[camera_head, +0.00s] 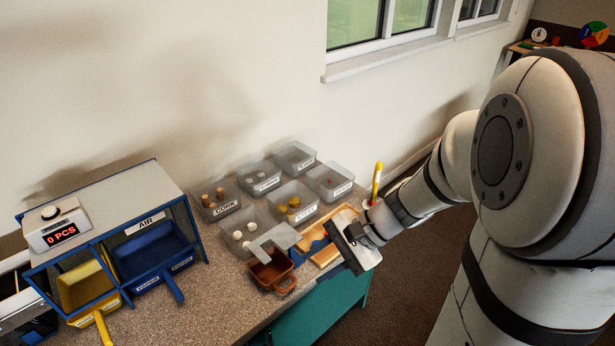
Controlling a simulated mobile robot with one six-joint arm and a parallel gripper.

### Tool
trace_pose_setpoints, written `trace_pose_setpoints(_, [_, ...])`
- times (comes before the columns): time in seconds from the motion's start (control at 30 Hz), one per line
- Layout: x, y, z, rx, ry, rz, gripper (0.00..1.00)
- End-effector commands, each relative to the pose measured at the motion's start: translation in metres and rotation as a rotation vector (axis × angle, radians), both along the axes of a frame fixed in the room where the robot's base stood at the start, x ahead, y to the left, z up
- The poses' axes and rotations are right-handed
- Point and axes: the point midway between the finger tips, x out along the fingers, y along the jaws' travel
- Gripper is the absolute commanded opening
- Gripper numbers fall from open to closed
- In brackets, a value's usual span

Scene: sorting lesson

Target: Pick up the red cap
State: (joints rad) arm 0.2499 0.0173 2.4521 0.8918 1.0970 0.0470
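My gripper (350,246) is over the right end of the worktop, above a wooden tray (326,259). Its fingertips are turned away or hidden, so I cannot tell whether it is open or shut, or whether it holds anything. No red cap shows clearly. A tiny reddish spot (331,183) shows inside the clear bin at the back right, too small to identify. My gripper is nearer the front than that bin and apart from it. Part of the wooden tray is hidden behind my gripper.
Several clear labelled bins (292,203) stand at the back, some holding corks, white or yellow pieces. A brown handled container (272,270) sits at the front edge. A yellow upright object (377,182) stands beside my wrist. A blue-framed station (150,250) with scoops is left. Bare worktop (225,275) lies between.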

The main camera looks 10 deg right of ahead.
Motion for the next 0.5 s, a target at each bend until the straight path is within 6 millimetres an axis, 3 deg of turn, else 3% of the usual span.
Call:
trace_pose_setpoints(0.03, [0.016, 0.000, -0.026, 0.099, 0.063, -0.113, 0.37])
trace_pose_setpoints(0.17, [0.065, -0.011, -0.061, 0.343, 0.181, -0.416, 0.37])
trace_pose_setpoints(0.3, [0.115, -0.047, -0.104, 0.572, 0.267, -0.740, 0.37])
trace_pose_setpoints(0.5, [0.155, -0.102, -0.155, 0.774, 0.310, -1.074, 0.37])
